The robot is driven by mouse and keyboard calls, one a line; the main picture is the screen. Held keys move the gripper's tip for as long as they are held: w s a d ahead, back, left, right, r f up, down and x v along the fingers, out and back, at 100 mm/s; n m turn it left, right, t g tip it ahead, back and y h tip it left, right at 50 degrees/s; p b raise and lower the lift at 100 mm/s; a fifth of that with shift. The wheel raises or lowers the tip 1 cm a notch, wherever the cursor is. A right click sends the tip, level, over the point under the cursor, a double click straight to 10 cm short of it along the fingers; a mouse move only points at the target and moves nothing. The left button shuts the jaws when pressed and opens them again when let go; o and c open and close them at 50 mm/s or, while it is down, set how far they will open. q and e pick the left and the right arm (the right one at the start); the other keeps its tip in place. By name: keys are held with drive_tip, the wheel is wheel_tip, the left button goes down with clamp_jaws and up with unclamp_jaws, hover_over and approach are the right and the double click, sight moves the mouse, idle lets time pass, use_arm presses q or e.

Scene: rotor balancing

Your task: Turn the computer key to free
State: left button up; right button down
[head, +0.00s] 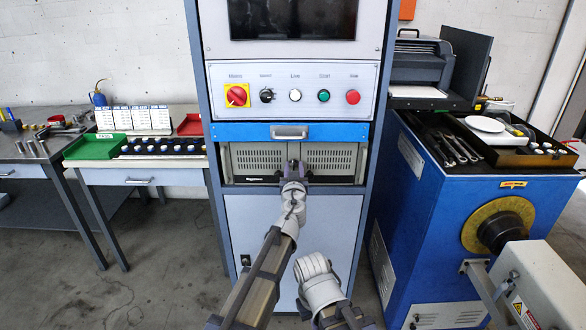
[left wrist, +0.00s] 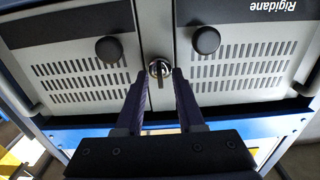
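The computer (head: 250,160) is a light grey unit with slotted front panels, set in the cabinet under a blue drawer. Its key (left wrist: 160,70) is a small silver piece at a round lock in the seam between the two panels, seen upside down in the left wrist view. My left gripper (head: 292,170) reaches to the front of the computer. In the left wrist view its dark purple fingers (left wrist: 160,78) stand apart, one on each side of the key, with narrow gaps showing. In the head view the gripper hides the key. My right gripper is not visible.
Two dark round knobs (left wrist: 109,49) (left wrist: 206,40) flank the lock. Above are the blue drawer (head: 340,132) and a panel with a red switch (head: 237,96) and buttons. A blue machine (head: 420,200) stands at right, a table with a green tray (head: 92,150) at left.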

use_arm(q)
drive_tip(key=shift+c, duration=0.4)
clamp_jaws()
drive_tip(key=shift+d+f+m, duration=0.1)
drive_tip(key=shift+m, duration=4.35)
drive_tip(key=shift+d+f+m, duration=0.1)
drive_tip(key=shift+m, duration=4.35)
